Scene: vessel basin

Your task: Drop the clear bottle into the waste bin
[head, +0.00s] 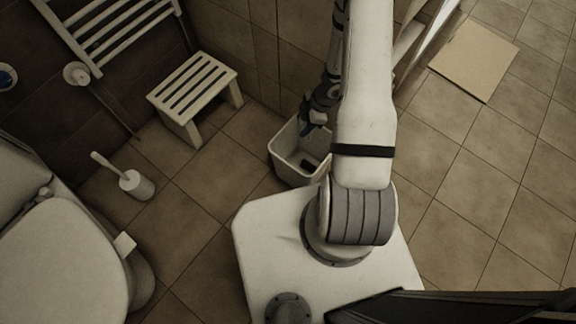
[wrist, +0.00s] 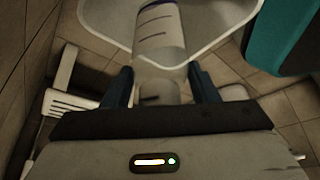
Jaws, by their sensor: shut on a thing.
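The clear bottle (wrist: 160,40) is held between the two fingers of my gripper (wrist: 162,88) in the wrist view. It is see-through with dark bluish lines on it, and it points away from the gripper over the white bin. The waste bin (wrist: 103,17) is white and open-topped; its rim surrounds the bottle's far end in the wrist view. In the head view the bin (head: 285,158) stands on the floor, partly hidden by my arm, with a dark object inside. My gripper (head: 306,130) is above the bin there, and the bottle is hard to make out.
A white slatted stool (head: 196,83) stands left of the bin, near a towel rail (head: 110,30). A toilet brush (head: 136,184) and a toilet (head: 62,255) are at the left. A tan mat (head: 474,58) lies at the right. A teal thing (wrist: 283,35) is close by in the wrist view.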

